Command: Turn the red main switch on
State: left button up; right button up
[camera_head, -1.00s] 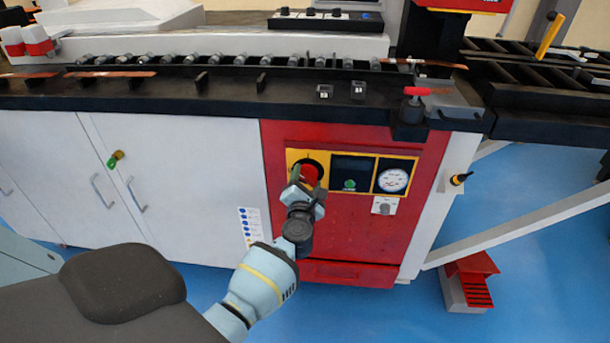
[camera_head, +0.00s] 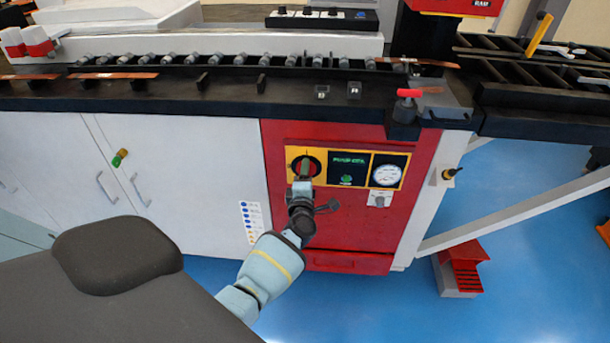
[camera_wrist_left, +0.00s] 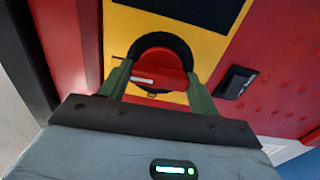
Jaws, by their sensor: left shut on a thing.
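The red main switch (camera_head: 314,166) is a round knob on a black ring in the yellow-framed panel of the red cabinet front. In the head view my left gripper (camera_head: 305,172) is in front of it and hides much of it. In the left wrist view the red switch (camera_wrist_left: 158,68) has a white mark and sits between the two green fingers of my left gripper (camera_wrist_left: 160,86), which are shut on it. The display (camera_head: 348,168) beside the switch is lit with green text, too small to read surely. My right gripper is not in view.
A pressure gauge (camera_head: 387,175) and a small grey selector (camera_head: 379,199) are right of the display. A red-handled clamp (camera_head: 407,103) stands on the black bench edge above. A red foot pedal (camera_head: 463,270) stands on the open blue floor at right.

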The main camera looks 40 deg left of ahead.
pick_arm(q)
jog(key=shift+m, duration=0.3)
jog(key=o, duration=1)
jog(key=shift+p+v, duration=0.8)
jog(key=shift+v, duration=3.1)
